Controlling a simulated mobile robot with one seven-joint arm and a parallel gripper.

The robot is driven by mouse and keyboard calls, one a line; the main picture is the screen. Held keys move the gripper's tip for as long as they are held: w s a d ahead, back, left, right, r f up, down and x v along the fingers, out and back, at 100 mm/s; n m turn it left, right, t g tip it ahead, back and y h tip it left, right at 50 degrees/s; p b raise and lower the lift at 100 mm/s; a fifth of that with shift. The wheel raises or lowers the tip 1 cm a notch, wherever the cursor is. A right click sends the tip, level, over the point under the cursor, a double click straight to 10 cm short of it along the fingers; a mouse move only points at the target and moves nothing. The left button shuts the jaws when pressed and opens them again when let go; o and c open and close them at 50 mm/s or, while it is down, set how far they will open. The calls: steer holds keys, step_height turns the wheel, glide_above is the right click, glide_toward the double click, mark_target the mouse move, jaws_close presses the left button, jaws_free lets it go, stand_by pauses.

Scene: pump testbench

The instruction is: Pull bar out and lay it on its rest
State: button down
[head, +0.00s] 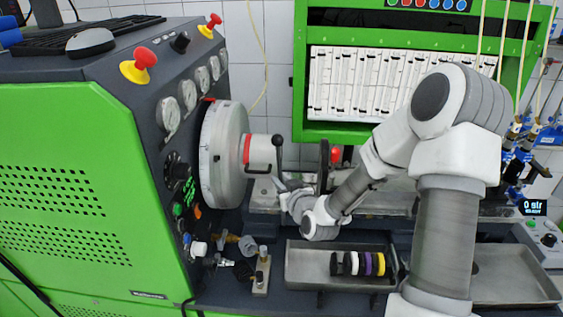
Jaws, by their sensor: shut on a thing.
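The bar (279,152) is dark with a round black knob at its upper end. It stands nearly upright at the right side of the white cylindrical coupling with a red ring (259,153). My gripper (281,182) is at the bar's lower part and is shut on it. The fingertips are small and partly hidden by my wrist, so the exact grip is hard to see. I cannot tell whether the bar's lower end still sits in a hole. I cannot make out for certain which part is its rest.
A large grey flywheel (222,155) is left of the coupling, beside the green cabinet (80,190). A metal tray (310,265) in front holds several coloured rings (367,264). A small block with posts (262,272) is left of the tray. A black upright (324,165) stands behind my wrist.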

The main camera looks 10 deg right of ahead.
steer(key=s+f+n+g, duration=0.1)
steer(key=f, duration=0.1)
steer(key=s+f+n+g+y, duration=0.1)
steer(key=f+g, duration=0.1)
steer(key=f+n+g+y, duration=0.1)
steer(key=f+g, duration=0.1)
steer(key=shift+s+d+f+p, duration=0.35)
steer(key=shift+s+f, duration=0.05)
steer(key=s+d+f+n+g+h+p, duration=0.1)
steer(key=s+d+f+n+g, duration=0.25)
steer(key=s, duration=0.25)
steer(key=s+d+f+n+g+h, duration=0.2)
steer(key=s+d+f+n+g, duration=0.15)
steer(key=s, duration=0.25)
steer(key=s+d+f+n+g+h+p, duration=0.1)
steer(key=s+d+f+n+g, duration=0.25)
steer(key=s, duration=0.35)
steer(key=shift+m+g, duration=0.25)
steer(key=f+b, duration=0.4)
steer(key=f, duration=0.1)
steer(key=f+b, duration=0.2)
steer(key=shift+w+f, duration=0.15)
steer(key=shift+w, duration=0.1)
steer(key=shift+f+b, duration=0.9)
steer(key=shift+f, duration=0.1)
stand_by(0.4)
steer(key=c, duration=0.8)
jaws_free()
